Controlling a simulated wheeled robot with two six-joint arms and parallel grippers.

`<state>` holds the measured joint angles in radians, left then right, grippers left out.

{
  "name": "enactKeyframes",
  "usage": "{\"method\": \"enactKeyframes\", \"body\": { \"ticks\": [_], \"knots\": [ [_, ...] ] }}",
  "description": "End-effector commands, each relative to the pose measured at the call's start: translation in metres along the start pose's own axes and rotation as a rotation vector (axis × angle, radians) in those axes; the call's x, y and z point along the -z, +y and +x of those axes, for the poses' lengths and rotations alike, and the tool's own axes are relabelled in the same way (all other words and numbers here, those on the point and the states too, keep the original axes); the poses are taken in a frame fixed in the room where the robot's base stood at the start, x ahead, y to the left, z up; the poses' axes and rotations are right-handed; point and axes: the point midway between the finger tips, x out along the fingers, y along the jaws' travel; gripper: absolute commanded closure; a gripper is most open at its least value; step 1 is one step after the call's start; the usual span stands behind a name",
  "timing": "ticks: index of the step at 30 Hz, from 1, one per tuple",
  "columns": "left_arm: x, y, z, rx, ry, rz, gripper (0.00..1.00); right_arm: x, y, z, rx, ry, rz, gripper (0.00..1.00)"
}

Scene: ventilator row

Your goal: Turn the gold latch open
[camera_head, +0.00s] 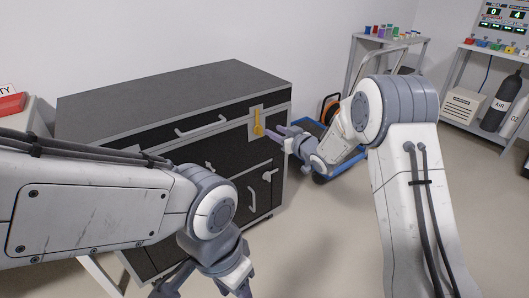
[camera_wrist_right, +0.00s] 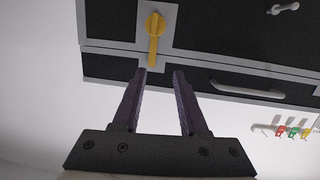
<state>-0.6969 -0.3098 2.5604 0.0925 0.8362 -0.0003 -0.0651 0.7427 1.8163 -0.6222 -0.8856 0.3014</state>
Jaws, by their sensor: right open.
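The gold latch (camera_head: 258,122) is on a light plate at the upper right of the black cabinet's front. In the right wrist view the latch (camera_wrist_right: 154,35) has a round hub and a straight bar in line with the plate, pointing toward my fingers. My right gripper (camera_head: 284,137) is just right of the latch in the head view. In the wrist view the right gripper (camera_wrist_right: 162,73) is open and empty, its fingertips near the bar's end with no clear contact. My left gripper (camera_head: 205,287) is at the bottom edge, fingers spread, partly cut off.
The black cabinet (camera_head: 180,95) has grey handles on its front; one handle (camera_wrist_right: 248,90) shows beside my fingers in the wrist view. A blue cart (camera_head: 340,168) stands right of the cabinet. Shelves (camera_head: 385,40) with bottles are behind. Floor (camera_head: 320,230) in front is clear.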

Motion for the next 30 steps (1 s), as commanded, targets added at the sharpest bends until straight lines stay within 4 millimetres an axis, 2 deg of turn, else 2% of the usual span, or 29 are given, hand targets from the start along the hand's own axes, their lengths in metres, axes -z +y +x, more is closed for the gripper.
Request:
{"method": "enactKeyframes", "body": {
  "ticks": [1, 4, 7, 13, 24, 30],
  "knots": [
    [-0.001, -0.002, 0.025, 0.000, 0.000, 0.000, 0.50, -0.031, 0.010, 0.007, 0.015, 0.045, 0.006, 0.57],
    [-0.002, -0.003, 0.039, 0.000, 0.001, 0.000, 0.50, -0.048, 0.020, 0.011, 0.051, 0.121, 0.015, 0.57],
    [-0.002, -0.003, 0.045, 0.000, 0.001, 0.000, 0.50, -0.056, 0.025, 0.011, 0.073, 0.165, 0.020, 0.57],
    [-0.002, -0.004, 0.050, 0.000, 0.001, 0.000, 0.50, -0.054, 0.024, 0.024, 0.087, 0.189, 0.020, 0.57],
    [-0.003, -0.005, 0.067, 0.000, 0.001, 0.000, 0.50, -0.043, 0.019, 0.087, 0.085, 0.187, 0.020, 0.57],
    [-0.004, -0.005, 0.071, 0.000, 0.001, 0.000, 0.50, -0.038, 0.017, 0.106, 0.084, 0.186, 0.022, 0.57]
  ]
}}
